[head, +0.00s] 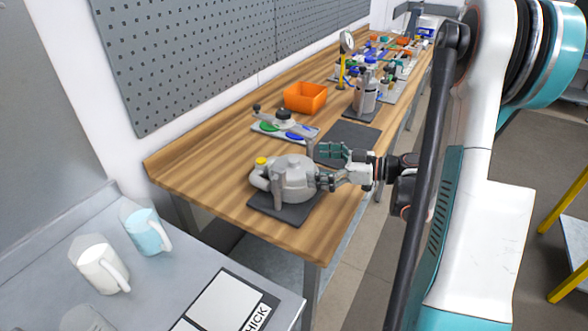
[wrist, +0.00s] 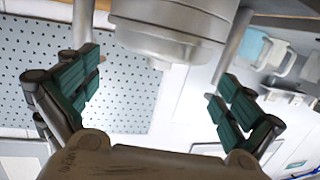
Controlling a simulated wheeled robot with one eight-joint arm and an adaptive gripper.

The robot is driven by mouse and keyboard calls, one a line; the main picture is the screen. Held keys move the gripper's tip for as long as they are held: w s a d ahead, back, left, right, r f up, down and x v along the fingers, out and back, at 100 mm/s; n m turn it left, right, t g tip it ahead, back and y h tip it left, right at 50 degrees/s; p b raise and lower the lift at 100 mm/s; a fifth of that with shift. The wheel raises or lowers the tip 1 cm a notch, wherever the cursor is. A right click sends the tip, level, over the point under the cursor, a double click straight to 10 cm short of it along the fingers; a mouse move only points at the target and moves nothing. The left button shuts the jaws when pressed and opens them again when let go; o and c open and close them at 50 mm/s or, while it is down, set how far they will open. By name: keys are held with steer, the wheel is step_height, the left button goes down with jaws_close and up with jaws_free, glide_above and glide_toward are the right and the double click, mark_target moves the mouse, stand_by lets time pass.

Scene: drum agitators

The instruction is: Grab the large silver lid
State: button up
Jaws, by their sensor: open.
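A large silver-grey rounded piece, apparently the lid (head: 293,177), sits on a dark mat (head: 262,205) near the front end of the wooden bench in the head view. It has upright grey posts at its sides, and a yellow-topped part shows at its left. My gripper (head: 322,167) is at the right side of the lid, with its teal-padded fingers apart. In the wrist view, the lid (wrist: 170,42) hangs into the top middle of the picture. My open gripper (wrist: 155,88) has a finger on each side of it. I cannot tell whether the fingers touch it.
An orange bin (head: 305,97) and a grey tray with coloured parts (head: 284,128) stand farther along the bench. An empty dark mat (head: 352,135) lies behind my gripper. White (head: 101,267) and blue (head: 147,231) jugs stand on the grey table at left.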

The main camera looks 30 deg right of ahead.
mark_target(302, 167)
steer(key=b+x, duration=0.1)
steer(key=x, duration=0.3)
steer(key=shift+a, duration=0.1)
steer(key=shift+c, duration=0.6)
steer(key=c, duration=1)
steer(key=shift+r, duration=0.1)
steer(key=shift+c, duration=0.2)
